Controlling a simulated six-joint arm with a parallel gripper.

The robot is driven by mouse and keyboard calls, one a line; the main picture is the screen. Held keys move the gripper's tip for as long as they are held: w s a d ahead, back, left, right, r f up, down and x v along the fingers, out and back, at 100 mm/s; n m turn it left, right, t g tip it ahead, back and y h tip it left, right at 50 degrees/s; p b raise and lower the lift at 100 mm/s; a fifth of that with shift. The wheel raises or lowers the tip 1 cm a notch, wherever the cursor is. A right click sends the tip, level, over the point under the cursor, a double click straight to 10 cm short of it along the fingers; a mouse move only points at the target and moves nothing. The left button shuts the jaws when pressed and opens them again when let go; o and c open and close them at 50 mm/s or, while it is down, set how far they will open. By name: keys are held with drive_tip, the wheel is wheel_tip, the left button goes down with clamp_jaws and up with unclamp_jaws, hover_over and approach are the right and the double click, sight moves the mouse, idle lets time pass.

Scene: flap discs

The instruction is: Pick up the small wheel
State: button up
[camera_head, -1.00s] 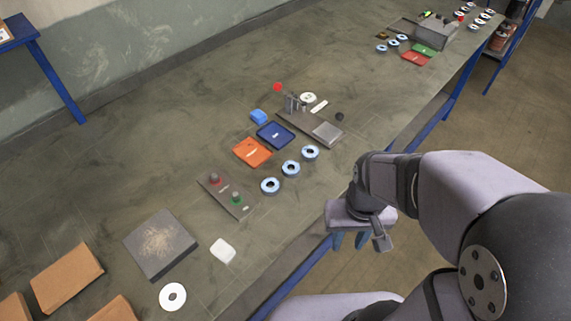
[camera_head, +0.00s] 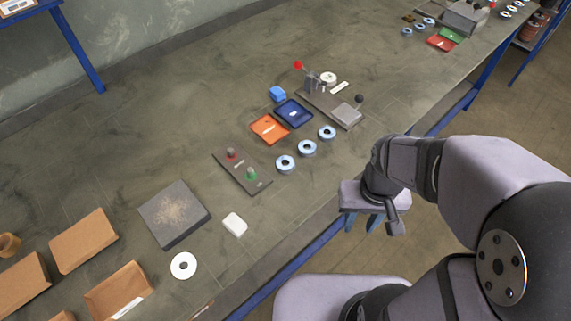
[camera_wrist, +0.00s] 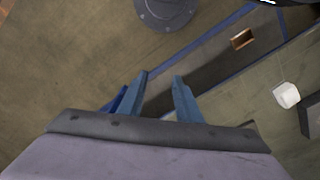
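Three small ring-shaped wheels, pale blue with dark centres, lie in a row on the bench: one nearest me (camera_head: 285,164), a middle one (camera_head: 307,148) and a far one (camera_head: 327,132). A larger white disc with a hole (camera_head: 183,266) lies by the front edge at lower left. I cannot tell which one is the small wheel. My gripper (camera_head: 364,222) hangs beyond the bench's front edge, right of the rings and apart from them. In the wrist view its blue fingers (camera_wrist: 161,80) are spread with nothing between them.
Left of the rings are an orange tray (camera_head: 270,129), a navy tray (camera_head: 294,113) and a button panel (camera_head: 241,172). A lever fixture (camera_head: 330,97) stands behind. A dark block (camera_head: 174,214), a white piece (camera_head: 235,224) and cardboard boxes (camera_head: 82,240) lie at left.

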idle(0.3)
drive_tip(key=o, duration=0.9)
drive_tip(key=shift+c, duration=0.2)
